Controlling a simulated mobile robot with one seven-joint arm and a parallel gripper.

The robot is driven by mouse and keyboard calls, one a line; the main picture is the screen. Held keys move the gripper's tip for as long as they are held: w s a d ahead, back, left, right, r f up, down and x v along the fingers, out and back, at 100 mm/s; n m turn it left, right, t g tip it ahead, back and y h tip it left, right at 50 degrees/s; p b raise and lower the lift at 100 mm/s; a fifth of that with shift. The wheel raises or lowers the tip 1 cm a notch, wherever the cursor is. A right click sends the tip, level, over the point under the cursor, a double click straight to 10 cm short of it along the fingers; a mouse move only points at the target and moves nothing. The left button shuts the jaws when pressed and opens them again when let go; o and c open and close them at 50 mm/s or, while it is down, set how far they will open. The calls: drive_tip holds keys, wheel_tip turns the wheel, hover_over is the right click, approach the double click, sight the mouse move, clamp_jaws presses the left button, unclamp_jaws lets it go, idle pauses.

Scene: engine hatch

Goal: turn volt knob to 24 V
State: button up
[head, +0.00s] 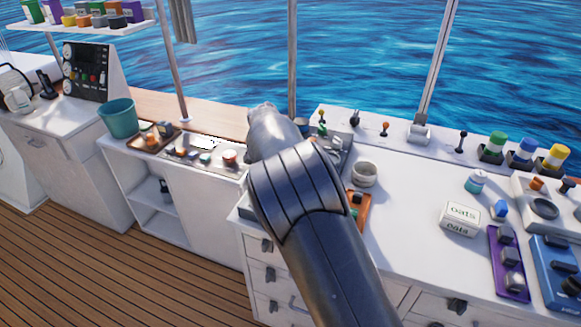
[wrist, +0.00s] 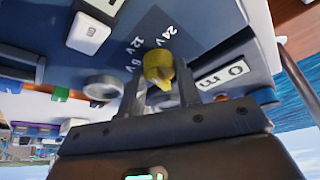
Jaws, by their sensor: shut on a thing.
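The yellow volt knob (wrist: 158,66) is on a dark blue panel face (wrist: 205,28) in the wrist view. The labels 24 V, 12 V and 6 V are printed beside it on a darker patch. My gripper (wrist: 160,76) has one finger on each side of the knob and is shut on it. The fingers partly cover the knob, and I cannot tell for certain which label it points to. In the head view my own arm hides the gripper and the knob.
In the wrist view a round grey part (wrist: 102,86) and a white switch (wrist: 89,33) sit near the knob. In the head view, the white counter bears an oats box (head: 461,218), a white bowl (head: 364,174) and a purple panel (head: 508,262). A green bucket (head: 118,118) stands left.

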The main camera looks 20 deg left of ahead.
drive_tip(key=m+g+h, duration=0.1)
drive_tip(key=m, duration=0.2)
drive_tip(key=shift+a+m, duration=0.15)
drive_tip(key=shift+m, duration=0.15)
drive_tip(key=shift+w+m+g+h, duration=0.1)
drive_tip(key=shift+m+g+h, duration=0.35)
drive_tip(key=shift+m, duration=1.35)
drive_tip(key=o, duration=1)
drive_tip(key=shift+r, duration=0.1)
drive_tip(key=v, duration=1)
drive_tip(key=shift+w+r, duration=0.15)
drive_tip(key=shift+r, duration=0.2)
